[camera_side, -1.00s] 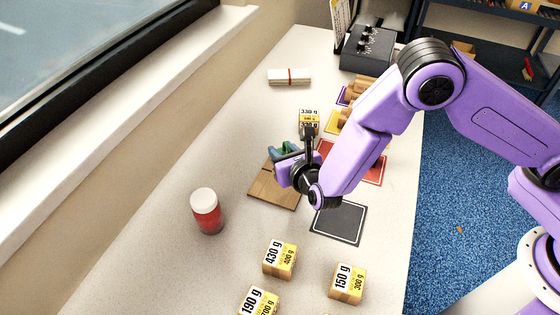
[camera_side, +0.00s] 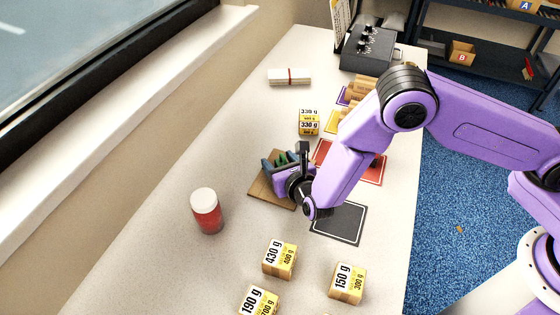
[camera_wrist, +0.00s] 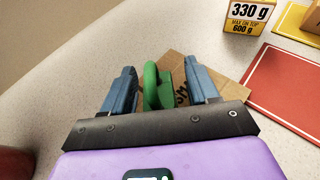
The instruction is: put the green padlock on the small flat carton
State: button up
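The small flat carton (camera_side: 262,190) is a brown board lying on the table; part of it also shows in the wrist view (camera_wrist: 234,92). The green padlock (camera_wrist: 152,88) is between the two blue fingers of my gripper (camera_wrist: 160,88), with a narrow gap on each side. In the side view the padlock (camera_side: 282,160) is mostly covered by my gripper (camera_side: 280,161), over the carton. It seems to rest on the carton, but its underside is hidden. My fingers are open around it.
A red-filled jar (camera_side: 207,212) stands left of the carton. Yellow weight-marked cartons stand in front (camera_side: 280,258) and behind (camera_side: 309,122). A black mat (camera_side: 340,222) and a red mat (camera_side: 370,170) lie to the right.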

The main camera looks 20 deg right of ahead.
jog(key=shift+r, duration=0.2)
jog(key=v, duration=1.2)
jog(key=s+d+r+m+g+h, duration=0.25)
jog(key=d+r+m, duration=0.25)
jog(key=d+m, duration=0.3)
jog(key=s+d+r+m+g+h, duration=0.25)
jog(key=d+r+m+g, duration=0.2)
jog(key=d, duration=0.65)
jog(key=s+d+r+m+g+y, duration=0.2)
jog(key=s+m, duration=0.3)
jog(key=s, duration=0.3)
jog(key=s+d+r+m+g+y, duration=0.3)
jog(key=s+d+m+g, duration=0.1)
jog(key=s, duration=0.4)
jog(key=shift+s+d+m+g, duration=0.4)
jog(key=shift+d+m, duration=0.35)
jog(key=shift+m, duration=0.2)
